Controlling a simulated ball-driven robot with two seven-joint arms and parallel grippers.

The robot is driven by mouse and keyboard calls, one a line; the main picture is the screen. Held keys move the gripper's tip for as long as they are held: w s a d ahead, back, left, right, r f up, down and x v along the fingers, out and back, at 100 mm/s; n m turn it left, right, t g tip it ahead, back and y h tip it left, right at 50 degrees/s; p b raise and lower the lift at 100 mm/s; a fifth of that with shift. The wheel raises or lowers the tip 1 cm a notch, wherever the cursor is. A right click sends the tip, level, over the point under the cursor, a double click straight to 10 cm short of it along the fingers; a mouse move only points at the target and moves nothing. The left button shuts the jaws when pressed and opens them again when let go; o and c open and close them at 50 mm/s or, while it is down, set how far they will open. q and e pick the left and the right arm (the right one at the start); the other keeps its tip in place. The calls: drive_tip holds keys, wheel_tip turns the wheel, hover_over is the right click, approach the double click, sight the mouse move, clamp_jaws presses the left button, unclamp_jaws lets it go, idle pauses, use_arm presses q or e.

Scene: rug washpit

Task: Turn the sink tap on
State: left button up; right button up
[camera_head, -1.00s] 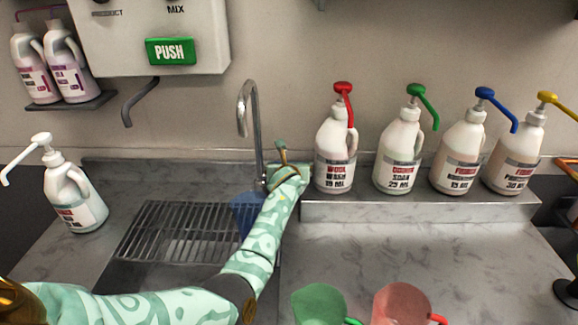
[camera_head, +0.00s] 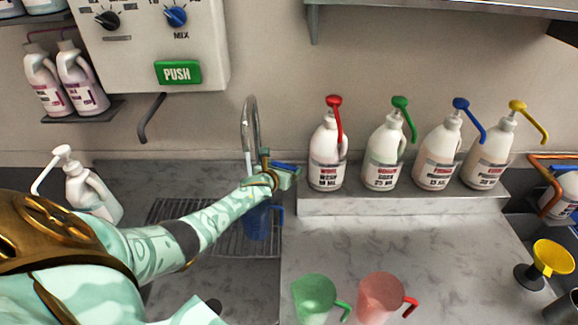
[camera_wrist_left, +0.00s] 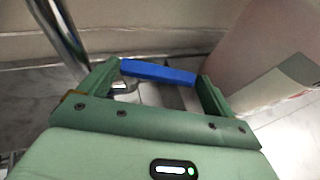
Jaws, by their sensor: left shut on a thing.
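The sink tap (camera_head: 246,112) is a tall chrome gooseneck at the back of the sink. Its blue lever (camera_head: 283,166) points to the right at the tap's base. My left gripper (camera_head: 284,178) is at the lever. In the left wrist view the blue lever (camera_wrist_left: 158,72) lies across between the two green fingers, and the gripper is shut on it. A thin pale streak, apparently water, hangs below the spout. A blue jug (camera_head: 257,222) stands on the drain grate below, partly hidden by my left forearm. My right gripper is not in view.
Pump bottles with red (camera_head: 328,155), green (camera_head: 386,155), blue and yellow heads stand on the ledge to the right. A green jug (camera_head: 315,298) and a pink jug (camera_head: 378,298) stand on the front counter. A white pump bottle (camera_head: 92,196) is at the left.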

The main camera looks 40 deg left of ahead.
use_arm(q)
drive_tip(key=o, duration=1.1)
drive_tip(key=p+v, duration=0.5)
drive_tip(key=v, duration=1.1)
drive_tip(key=shift+r, duration=0.15)
